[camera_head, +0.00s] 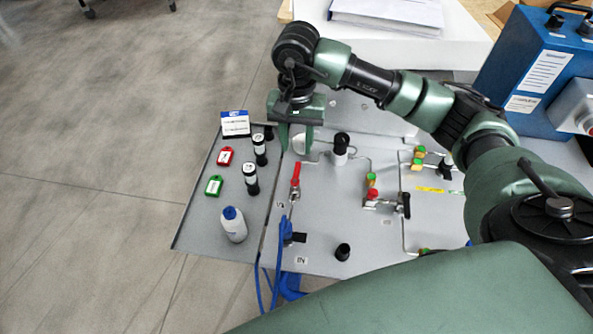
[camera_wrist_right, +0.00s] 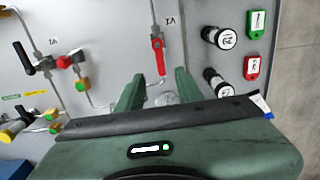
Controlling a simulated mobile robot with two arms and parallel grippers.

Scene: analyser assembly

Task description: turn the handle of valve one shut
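A valve with a red lever handle (camera_head: 296,174) sits on the grey panel, in line with its thin vertical pipe. In the right wrist view the same red handle (camera_wrist_right: 158,57) lies ahead of and between the fingers; a small tag beside it seems to read V1, upside down. My right gripper (camera_head: 294,147) points down at the panel just behind the handle, its fingers apart and empty. In the wrist view the right gripper (camera_wrist_right: 158,78) is open, and I see no contact with the handle. My left gripper is not in view.
A side tray holds black-capped vials (camera_head: 251,180), red and green tags (camera_head: 214,185) and a bottle (camera_head: 233,225). Blue tubes (camera_head: 281,240) run below. A blue box (camera_head: 520,75) stands at right.

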